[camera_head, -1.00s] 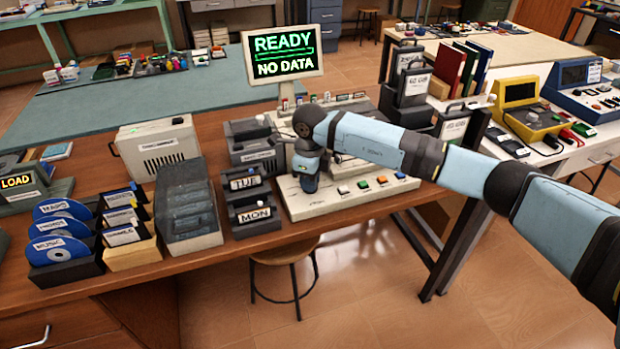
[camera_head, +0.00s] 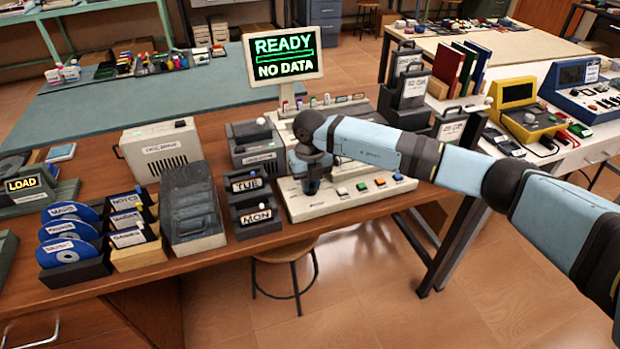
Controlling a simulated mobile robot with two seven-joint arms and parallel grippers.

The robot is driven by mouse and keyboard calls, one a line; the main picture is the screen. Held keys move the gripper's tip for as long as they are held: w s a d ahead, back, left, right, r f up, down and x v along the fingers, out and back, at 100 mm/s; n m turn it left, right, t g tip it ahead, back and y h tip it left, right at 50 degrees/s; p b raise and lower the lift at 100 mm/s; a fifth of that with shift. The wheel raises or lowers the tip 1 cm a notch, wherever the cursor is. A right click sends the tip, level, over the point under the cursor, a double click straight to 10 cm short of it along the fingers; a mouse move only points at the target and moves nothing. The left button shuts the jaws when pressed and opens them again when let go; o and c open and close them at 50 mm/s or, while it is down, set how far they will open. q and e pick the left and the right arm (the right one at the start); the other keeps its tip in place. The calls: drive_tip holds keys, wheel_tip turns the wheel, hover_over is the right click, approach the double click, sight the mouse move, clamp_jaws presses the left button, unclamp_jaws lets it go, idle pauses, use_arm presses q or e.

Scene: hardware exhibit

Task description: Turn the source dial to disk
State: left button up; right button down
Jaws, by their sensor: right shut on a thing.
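The white control console (camera_head: 345,207) stands at the right end of the wooden bench, with a row of coloured buttons along its front. My right gripper (camera_head: 312,189) points down onto the console's left part, left of the buttons. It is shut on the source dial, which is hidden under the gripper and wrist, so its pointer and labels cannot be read. My left gripper is not in view.
Day-labelled dark holders (camera_head: 254,216) stand close left of the console. Further left are a grey ribbed case (camera_head: 192,212), a disk rack (camera_head: 70,270) with blue disks, and a pale drive box (camera_head: 160,150). Dark binders (camera_head: 405,98) stand behind my forearm.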

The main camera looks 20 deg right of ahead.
drive_tip(key=shift+r+m+p, duration=0.1)
drive_tip(key=shift+m+p, duration=0.25)
drive_tip(key=shift+m, duration=0.65)
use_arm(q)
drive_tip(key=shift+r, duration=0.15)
use_arm(e)
drive_tip(key=shift+m, duration=0.6)
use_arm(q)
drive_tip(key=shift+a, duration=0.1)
use_arm(e)
drive_tip(key=c, duration=1.1)
unclamp_jaws()
use_arm(q)
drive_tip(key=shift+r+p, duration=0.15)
drive_tip(key=shift+p, duration=0.25)
use_arm(e)
wheel_tip(320, 180, up, 14)
